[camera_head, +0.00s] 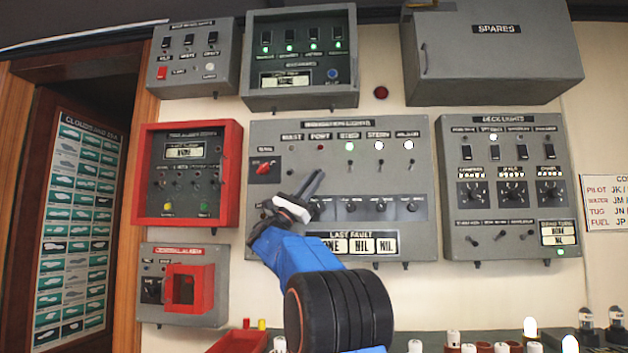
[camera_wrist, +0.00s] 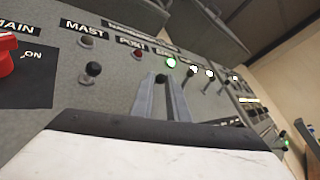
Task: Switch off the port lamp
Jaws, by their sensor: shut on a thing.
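The navigation lights panel (camera_head: 270,223) is a grey box with a row of labelled lamps. The port lamp (camera_head: 320,147) is dark red and looks unlit; it also shows in the wrist view (camera_wrist: 137,54). My gripper (camera_head: 314,181) reaches up to the panel from below, and its fingers (camera_wrist: 160,92) are closed around the port switch, whose dark tip (camera_wrist: 162,78) shows between them. In the head view the fingers hide the port switch.
The mast switch (camera_wrist: 93,68) is just left of my fingers, under an unlit lamp. The starboard lamp (camera_head: 349,146) glows green; stern and further lamps glow white. A red main rotary switch (camera_head: 264,168) is at the panel's left. Other panels surround this one.

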